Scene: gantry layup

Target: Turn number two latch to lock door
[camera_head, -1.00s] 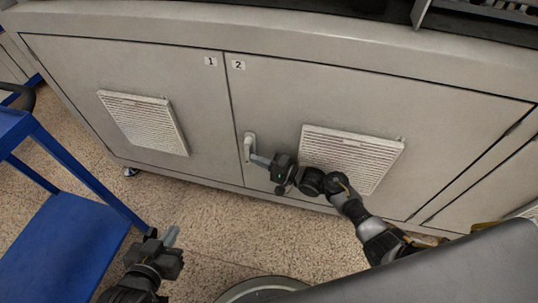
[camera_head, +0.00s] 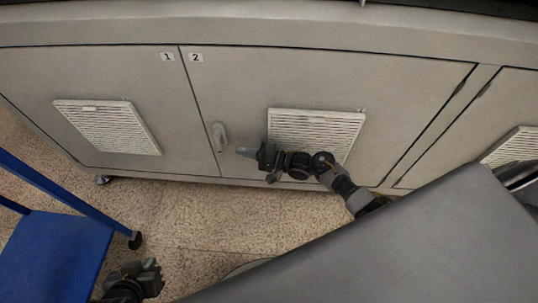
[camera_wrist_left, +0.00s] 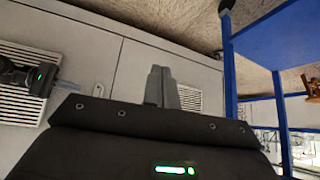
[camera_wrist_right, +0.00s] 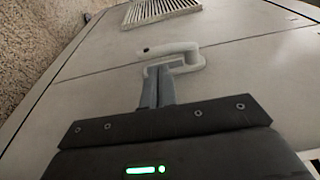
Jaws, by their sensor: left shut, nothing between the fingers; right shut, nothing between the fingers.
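The number two latch (camera_head: 219,136) is a pale lever handle on the left edge of door 2 (camera_head: 390,90), below the "2" label (camera_head: 196,57). The lever hangs roughly along the door seam. My right gripper (camera_head: 240,152) is shut and empty, its tips just right of the latch with a small gap. In the right wrist view, the tips (camera_wrist_right: 158,70) overlap the base of the latch (camera_wrist_right: 172,50); contact cannot be told there. My left gripper (camera_head: 152,268) is shut and empty, low and away from the doors. The left wrist view also shows the latch (camera_wrist_left: 98,90).
Door 1 (camera_head: 60,75) with a white vent (camera_head: 108,127) is left of the seam. Another vent (camera_head: 315,132) lies behind my right gripper. A blue cart (camera_head: 50,255) stands at lower left. Speckled floor (camera_head: 190,215) is open before the cabinet.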

